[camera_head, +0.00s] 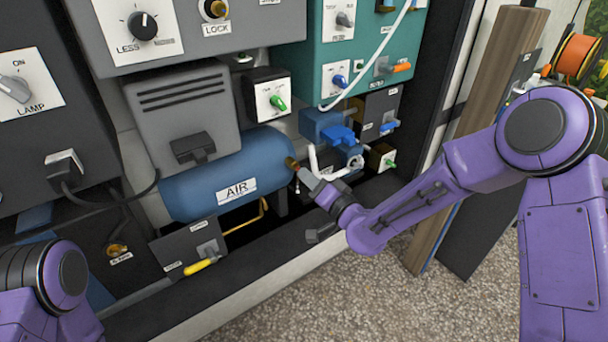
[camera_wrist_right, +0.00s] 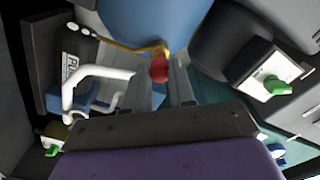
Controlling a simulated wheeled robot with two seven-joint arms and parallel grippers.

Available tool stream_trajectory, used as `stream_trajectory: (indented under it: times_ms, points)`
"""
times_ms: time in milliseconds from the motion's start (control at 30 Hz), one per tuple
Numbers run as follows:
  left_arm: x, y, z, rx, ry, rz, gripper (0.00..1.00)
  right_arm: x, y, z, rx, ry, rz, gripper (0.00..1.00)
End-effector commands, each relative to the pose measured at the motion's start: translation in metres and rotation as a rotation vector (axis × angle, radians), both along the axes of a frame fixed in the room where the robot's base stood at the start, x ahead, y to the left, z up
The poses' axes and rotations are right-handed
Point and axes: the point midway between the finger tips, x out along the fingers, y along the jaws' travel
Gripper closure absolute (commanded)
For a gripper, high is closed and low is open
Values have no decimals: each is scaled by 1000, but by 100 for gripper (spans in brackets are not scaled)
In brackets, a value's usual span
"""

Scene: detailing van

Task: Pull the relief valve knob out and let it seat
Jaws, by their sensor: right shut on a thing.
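The relief valve knob (camera_wrist_right: 159,70) is a red round knob on a brass fitting, at the end of the blue air tank (camera_head: 215,185). In the head view the brass fitting (camera_head: 291,163) shows at the tank's right end, and my gripper hides the red knob. My right gripper (camera_head: 304,177) reaches in from the right and is shut on the knob, whose red end shows between the fingers in the wrist view. How far the knob stands out from its fitting I cannot tell. Only part of my left arm shows at lower left; its gripper is out of frame.
White bent pipes (camera_wrist_right: 105,72) and a blue valve (camera_head: 338,134) lie close to the right of the tank. A box with a green lever (camera_head: 277,103) stands above. A yellow-handled lever box (camera_head: 190,250) sits below. Gravel floor (camera_head: 330,290) is open in front.

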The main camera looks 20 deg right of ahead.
Motion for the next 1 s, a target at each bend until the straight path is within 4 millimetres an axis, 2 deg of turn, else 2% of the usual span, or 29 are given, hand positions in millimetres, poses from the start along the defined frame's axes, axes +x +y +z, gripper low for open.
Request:
stream_trajectory:
  times_ms: [1000]
  points:
    - [0,0,0,0,0,0,57,11,4,-1,0,1,0,100]
